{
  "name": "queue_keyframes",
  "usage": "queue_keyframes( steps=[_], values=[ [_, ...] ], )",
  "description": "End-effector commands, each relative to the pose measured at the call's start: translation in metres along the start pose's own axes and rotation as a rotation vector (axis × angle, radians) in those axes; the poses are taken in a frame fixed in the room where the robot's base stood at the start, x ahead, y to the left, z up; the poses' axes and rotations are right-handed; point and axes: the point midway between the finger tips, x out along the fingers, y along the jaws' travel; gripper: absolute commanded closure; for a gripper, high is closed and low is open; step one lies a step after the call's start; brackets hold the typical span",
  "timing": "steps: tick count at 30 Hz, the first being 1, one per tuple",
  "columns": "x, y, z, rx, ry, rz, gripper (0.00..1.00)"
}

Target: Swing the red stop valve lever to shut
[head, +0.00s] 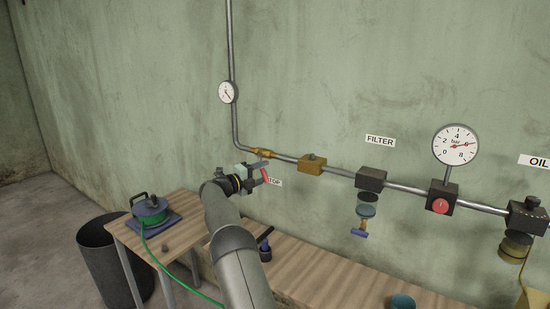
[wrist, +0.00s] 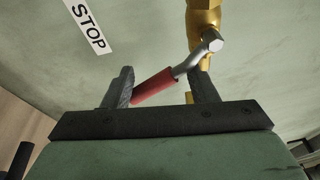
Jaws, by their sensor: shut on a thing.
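The stop valve is a brass body (head: 263,153) on the wall pipe; its brass part also shows at the top of the wrist view (wrist: 203,20). Its lever has a red sleeve (wrist: 153,86) on a bent grey metal arm (wrist: 192,62) that meets the valve at a bolt head. In the wrist view the lever slants down to the left from the bolt. My gripper (wrist: 163,88) is shut on the lever, with the sleeve's lower end against the left finger. In the head view the red sleeve (head: 265,175) shows small between my gripper's fingers (head: 262,174).
The STOP label (wrist: 85,25) is on the wall, partly covered by my gripper in the head view. To the right are a brass block (head: 312,165), a filter (head: 370,180) and a large gauge (head: 455,145). A bench (head: 330,270) and a small table with a hose reel (head: 150,210) stand below.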

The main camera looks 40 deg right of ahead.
Motion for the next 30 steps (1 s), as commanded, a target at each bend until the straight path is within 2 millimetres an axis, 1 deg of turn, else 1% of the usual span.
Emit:
queue_keyframes(
  steps=[1, 2, 9, 10, 11, 12, 16, 19, 23, 27, 29, 30],
  values=[
    [-0.015, -0.003, 0.022, -0.015, -0.077, 0.004, 0.72],
    [-0.015, -0.003, 0.022, -0.015, -0.077, 0.004, 0.70],
    [-0.015, 0.000, 0.022, -0.018, -0.077, 0.005, 0.70],
    [-0.015, 0.001, 0.022, -0.019, -0.077, 0.005, 0.50],
    [-0.015, 0.001, 0.022, -0.019, -0.077, 0.005, 0.58],
    [-0.015, 0.001, 0.022, -0.020, -0.077, 0.005, 0.59],
    [-0.016, 0.003, 0.022, -0.022, -0.077, 0.006, 0.59],
    [-0.022, 0.006, 0.022, -0.023, -0.078, 0.007, 0.59],
    [-0.035, 0.010, 0.021, -0.026, -0.078, 0.009, 0.58],
    [-0.049, 0.012, 0.021, -0.029, -0.078, 0.011, 0.52],
    [-0.055, 0.013, 0.020, -0.030, -0.078, 0.012, 0.51],
    [-0.059, 0.012, 0.020, -0.029, -0.077, 0.012, 0.56]
  ],
)
